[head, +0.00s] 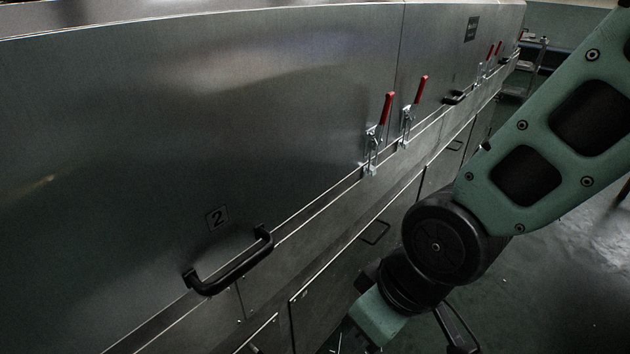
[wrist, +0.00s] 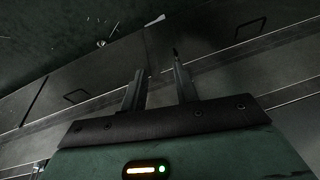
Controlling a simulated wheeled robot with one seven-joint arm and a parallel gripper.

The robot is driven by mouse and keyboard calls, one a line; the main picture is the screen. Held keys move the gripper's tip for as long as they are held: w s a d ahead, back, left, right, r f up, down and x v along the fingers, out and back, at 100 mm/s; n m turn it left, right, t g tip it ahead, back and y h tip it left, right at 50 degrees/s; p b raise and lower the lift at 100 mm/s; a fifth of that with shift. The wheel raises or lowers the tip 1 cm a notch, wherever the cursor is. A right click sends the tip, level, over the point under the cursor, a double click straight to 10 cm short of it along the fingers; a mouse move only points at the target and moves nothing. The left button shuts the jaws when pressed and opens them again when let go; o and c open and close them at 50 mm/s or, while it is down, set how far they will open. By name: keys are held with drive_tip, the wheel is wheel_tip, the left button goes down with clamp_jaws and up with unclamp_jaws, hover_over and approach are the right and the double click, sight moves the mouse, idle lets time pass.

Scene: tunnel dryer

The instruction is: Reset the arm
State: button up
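My gripper (wrist: 160,66) shows in the wrist view with its two fingers apart and nothing between them. Beyond the fingers are the dryer's lower panels. In the head view my green arm (head: 545,150) comes in from the right and bends down at a black joint. Its wrist end is low, at the bottom edge, beside the dryer's lower panels; the gripper's fingers cannot be made out there.
The dryer's steel wall (head: 200,110) runs along the left, with a black handle (head: 232,262) under plate 2 (head: 217,217). Red-handled clamps (head: 387,108) stick out farther along. Small debris (wrist: 155,20) lies on the floor. Open floor (head: 560,290) lies to the right.

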drive_tip(key=s+d+r+m+g+h+p, duration=0.1)
drive_tip(key=s+d+r+h, duration=0.15)
drive_tip(key=d+r, duration=0.55)
wheel_tip(320, 180, up, 14)
drive_tip(key=p, duration=1.4)
drive_tip(key=shift+s+a+p, duration=0.25)
drive_tip(key=shift+s+p, duration=0.1)
drive_tip(key=shift+s, duration=0.05)
drive_tip(key=shift+a, duration=0.15)
